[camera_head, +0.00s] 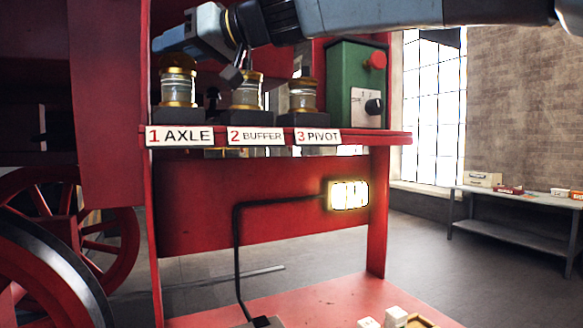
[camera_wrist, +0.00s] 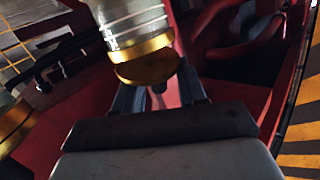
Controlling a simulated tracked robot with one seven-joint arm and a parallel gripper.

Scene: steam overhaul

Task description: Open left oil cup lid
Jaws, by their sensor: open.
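Three oil cups with glass bodies and brass tops stand in a row on the red shelf. The left oil cup (camera_head: 178,88) is above the label "1 AXLE". Its brass lid (camera_head: 178,61) appears down on the cup. In the wrist view, a cup (camera_wrist: 130,20) with a brass lid (camera_wrist: 147,66) shows upside down; it appears to be the left one. My gripper (camera_wrist: 157,90) is open, with its dark fingers close to this lid, one towards each side. I cannot tell whether they touch it. In the head view my wrist is above the left and middle cups and the fingertips are unclear.
The middle cup (camera_head: 246,92) and right cup (camera_head: 302,95) stand close to the right on the red shelf (camera_head: 375,137). A green control box (camera_head: 343,85) with a red button is beyond them. A red spoked wheel (camera_head: 112,245) is at the lower left.

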